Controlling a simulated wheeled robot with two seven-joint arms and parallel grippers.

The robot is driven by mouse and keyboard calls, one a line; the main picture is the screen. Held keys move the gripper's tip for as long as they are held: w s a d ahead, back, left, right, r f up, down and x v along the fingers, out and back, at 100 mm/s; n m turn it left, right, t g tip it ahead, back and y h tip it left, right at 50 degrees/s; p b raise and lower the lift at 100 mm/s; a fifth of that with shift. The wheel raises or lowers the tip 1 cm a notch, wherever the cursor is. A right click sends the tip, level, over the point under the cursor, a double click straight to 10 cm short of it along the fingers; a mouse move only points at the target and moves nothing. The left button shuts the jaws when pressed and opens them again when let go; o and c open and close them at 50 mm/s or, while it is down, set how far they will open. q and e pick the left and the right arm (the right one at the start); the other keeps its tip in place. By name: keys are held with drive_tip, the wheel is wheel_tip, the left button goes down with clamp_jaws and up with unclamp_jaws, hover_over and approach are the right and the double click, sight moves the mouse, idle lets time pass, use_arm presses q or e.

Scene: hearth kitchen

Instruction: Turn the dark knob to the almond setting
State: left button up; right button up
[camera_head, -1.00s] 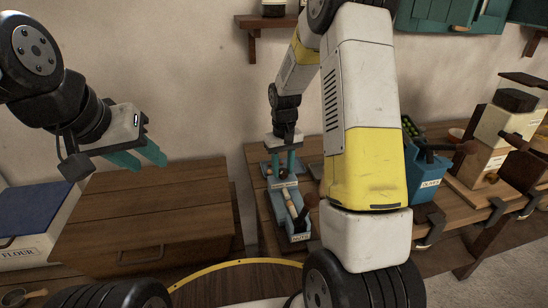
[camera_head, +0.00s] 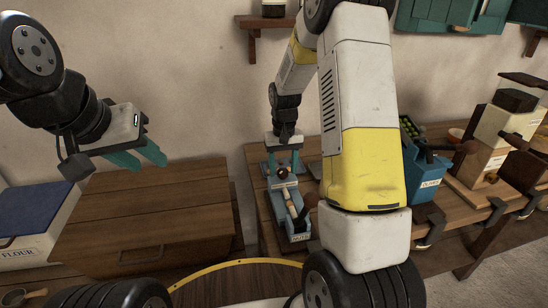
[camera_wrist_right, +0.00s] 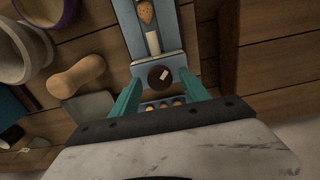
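The dark knob (camera_head: 282,172) is on the far end of a narrow blue device (camera_head: 293,236) on the wooden bench. In the right wrist view the knob (camera_wrist_right: 156,82) is round and has a short pale mark, tilted slightly. Several small tan nut-like marks (camera_wrist_right: 163,105) sit on a blue strip below it; which one is almond is too small to tell. My right gripper (camera_head: 283,160) is open, with one teal finger on either side of the knob; I cannot tell whether they touch it. My left gripper (camera_head: 149,163) is open and empty above a wooden box.
The closed wooden box (camera_head: 145,215) stands at the left, beside a flour bin (camera_head: 35,225). My right arm blocks part of the bench. A blue container (camera_head: 428,185) of green items and a wooden-and-cream device (camera_head: 490,145) stand to the right. Bowls (camera_wrist_right: 28,55) lie left in the wrist view.

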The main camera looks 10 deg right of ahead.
sight(283, 171)
idle(0.3)
wheel_tip(283, 171, up, 8)
drive_tip(key=shift+f, duration=0.15)
idle(0.4)
drive_tip(key=s+a+r+t+y, duration=0.1)
drive_tip(key=s+r+t, duration=0.2)
drive_tip(key=s+r, duration=0.5)
drive_tip(key=s+a+r+t+y, duration=0.1)
drive_tip(key=s+r+t, duration=0.2)
drive_tip(key=s+r, duration=0.5)
drive_tip(key=s, duration=0.8)
drive_tip(key=shift+s+a+r, duration=0.15)
drive_tip(key=shift+a+r, duration=0.05)
drive_tip(key=shift+r, duration=0.1)
